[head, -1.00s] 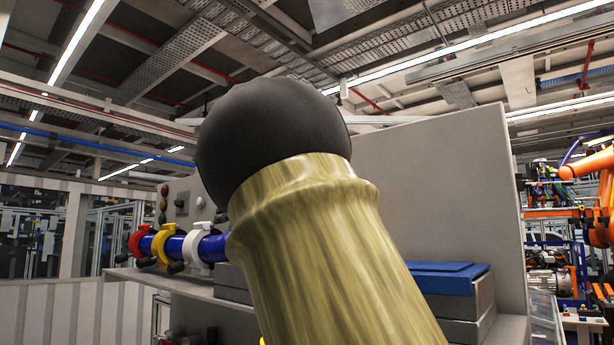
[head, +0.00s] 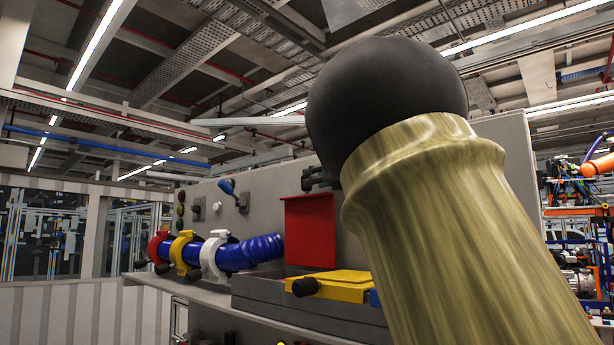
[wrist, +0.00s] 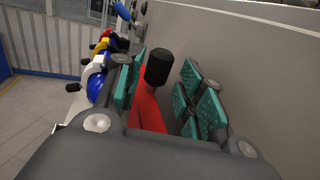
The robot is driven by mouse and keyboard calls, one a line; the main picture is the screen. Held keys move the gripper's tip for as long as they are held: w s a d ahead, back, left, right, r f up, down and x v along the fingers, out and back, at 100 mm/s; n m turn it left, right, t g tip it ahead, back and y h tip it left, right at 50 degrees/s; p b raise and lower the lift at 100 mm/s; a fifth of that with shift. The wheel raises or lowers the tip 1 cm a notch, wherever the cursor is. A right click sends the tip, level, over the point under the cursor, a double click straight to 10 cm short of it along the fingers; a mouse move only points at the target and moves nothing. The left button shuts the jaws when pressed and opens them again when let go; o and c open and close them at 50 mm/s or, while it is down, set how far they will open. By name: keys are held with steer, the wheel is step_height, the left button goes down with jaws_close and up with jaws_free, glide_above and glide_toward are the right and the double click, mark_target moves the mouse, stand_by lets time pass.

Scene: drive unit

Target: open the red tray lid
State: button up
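The red tray lid (head: 310,230) stands about upright on the grey tray block in the head view, left of my arm. In the wrist view the red lid (wrist: 149,110) and its black knob (wrist: 158,65) show between the teal-padded fingers of my gripper (wrist: 162,88). The fingers are apart, with a visible gap on the knob's right side; contact on the left cannot be told. In the head view my large arm link hides most of the gripper and the right part of the trays.
A yellow lid (head: 340,286) with a black knob lies flat in front of the red one. A blue hose (head: 250,252) with red, yellow and white clamps is at left. A grey panel (head: 262,185) stands behind. Open floor (wrist: 35,120) shows at left in the wrist view.

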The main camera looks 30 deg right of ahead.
mark_target(306, 191)
steer(key=w+p, duration=0.2)
steer(key=w, duration=0.3)
steer(key=shift+a, duration=0.1)
steer(key=shift+w+p, duration=0.35)
jaws_close()
